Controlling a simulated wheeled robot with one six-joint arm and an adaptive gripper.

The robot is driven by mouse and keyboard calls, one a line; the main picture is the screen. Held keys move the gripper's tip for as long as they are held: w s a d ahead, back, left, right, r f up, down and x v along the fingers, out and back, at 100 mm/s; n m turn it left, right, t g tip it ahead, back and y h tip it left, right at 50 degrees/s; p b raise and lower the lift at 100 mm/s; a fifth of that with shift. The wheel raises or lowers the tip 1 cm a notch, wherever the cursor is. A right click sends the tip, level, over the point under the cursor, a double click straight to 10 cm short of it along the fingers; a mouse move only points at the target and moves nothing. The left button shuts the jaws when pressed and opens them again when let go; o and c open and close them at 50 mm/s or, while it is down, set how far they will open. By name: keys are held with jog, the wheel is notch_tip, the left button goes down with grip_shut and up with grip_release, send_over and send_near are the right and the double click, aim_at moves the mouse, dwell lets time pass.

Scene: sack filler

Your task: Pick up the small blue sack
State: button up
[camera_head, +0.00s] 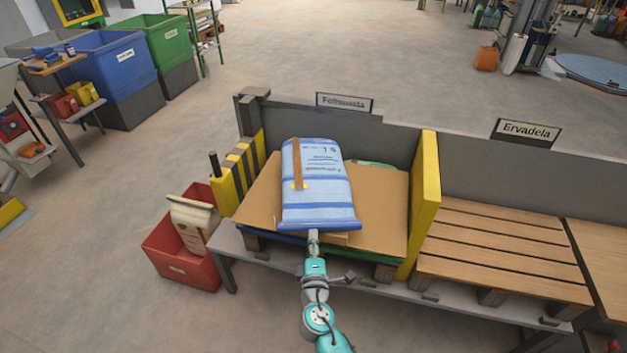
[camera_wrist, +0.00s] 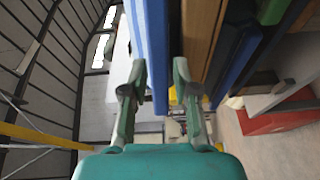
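The blue sack (camera_head: 322,185), pale blue with printing, a brown strip and a darker front seam, lies on a cardboard sheet (camera_head: 385,215) on the pallet. My gripper (camera_head: 313,238) is at the middle of the sack's front edge, with my arm coming from the front. In the wrist view, my gripper (camera_wrist: 158,95) has its two fingers apart, with the striped edge of the sack (camera_wrist: 147,45) between them. A gap shows beside the right finger. Whether either finger touches the sack cannot be told. The fingertips are hidden in the head view.
A yellow divider (camera_head: 424,200) stands right of the sack and a striped yellow-black guard (camera_head: 238,172) to its left. A red crate (camera_head: 180,262) with a beige sack (camera_head: 194,224) is at the lower left. An empty slatted pallet (camera_head: 500,245) lies to the right.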

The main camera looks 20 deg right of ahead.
aim_at(311, 227)
jog(key=x, duration=0.4)
jog(key=shift+w+a, duration=0.1)
jog(key=shift+w, duration=0.1)
grip_shut()
jog(key=shift+r, duration=0.2)
